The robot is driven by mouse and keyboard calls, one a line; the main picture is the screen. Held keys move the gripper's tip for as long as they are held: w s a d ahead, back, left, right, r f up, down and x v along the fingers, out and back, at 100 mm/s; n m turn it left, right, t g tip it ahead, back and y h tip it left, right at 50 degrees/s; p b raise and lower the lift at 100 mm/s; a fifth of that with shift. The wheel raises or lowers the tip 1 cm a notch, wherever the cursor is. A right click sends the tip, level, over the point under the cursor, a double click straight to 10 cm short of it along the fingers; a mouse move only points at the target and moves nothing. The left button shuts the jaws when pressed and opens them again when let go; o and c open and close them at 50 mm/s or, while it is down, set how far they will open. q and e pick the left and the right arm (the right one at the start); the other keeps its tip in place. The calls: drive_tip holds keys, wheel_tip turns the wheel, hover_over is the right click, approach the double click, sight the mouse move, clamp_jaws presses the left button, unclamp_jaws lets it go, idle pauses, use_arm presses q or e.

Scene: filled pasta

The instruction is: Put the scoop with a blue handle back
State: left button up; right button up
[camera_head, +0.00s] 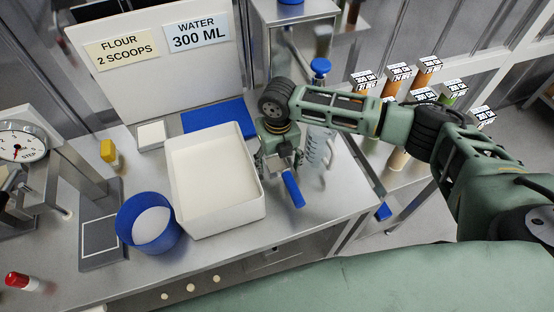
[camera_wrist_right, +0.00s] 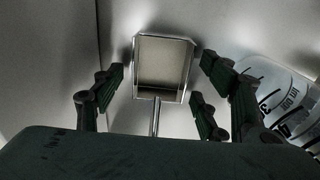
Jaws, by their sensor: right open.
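The scoop's blue handle (camera_head: 293,190) shows in the head view just right of the white flour bin (camera_head: 218,222), sticking out below my right gripper (camera_head: 280,165). In the right wrist view the scoop's square metal head (camera_wrist_right: 162,65) shows between the spread fingers of my right gripper (camera_wrist_right: 162,92). The fingers stand apart from the head on both sides. A thin metal shaft runs from the head down behind the gripper body, which hides the handle there. My left gripper is not in view.
A clear measuring vessel (camera_wrist_right: 285,100) stands close beside the right gripper. A blue bowl (camera_head: 135,232) with white contents, a scale (camera_head: 20,145), a yellow-topped shaker (camera_head: 108,150) and a blue mat (camera_head: 205,120) share the metal table. Labelled containers (camera_head: 425,68) stand at the right.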

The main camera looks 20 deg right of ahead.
drive_tip(key=shift+r, duration=0.2)
wheel_tip(320, 180, up, 12)
drive_tip(key=b, duration=0.2)
drive_tip(key=shift+d+f, duration=0.1)
idle(0.6)
